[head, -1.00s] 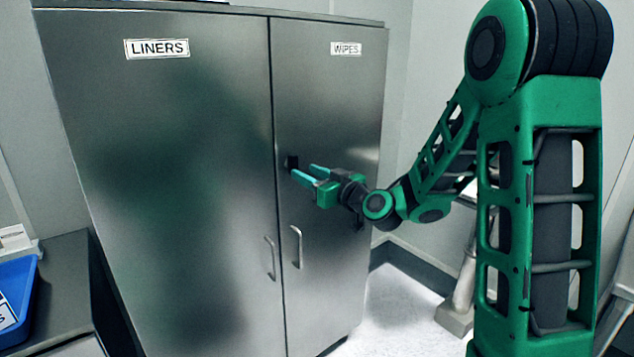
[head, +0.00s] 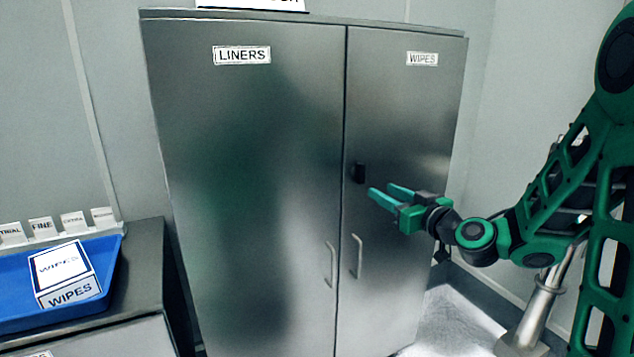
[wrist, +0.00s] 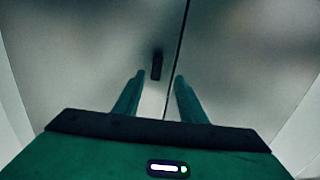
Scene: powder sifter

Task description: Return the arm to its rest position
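My arm is green and black and reaches in from the right in the head view. The fingers look clear of the latch, though the exact gap is hard to tell.
A steel cabinet (head: 255,180) with shut LINERS and WIPES doors fills the middle. At left, a blue tray (head: 30,318) holding a WIPES box (head: 63,275) sits on a counter (head: 140,285), with small labelled cards behind. A metal post (head: 542,300) stands at lower right.

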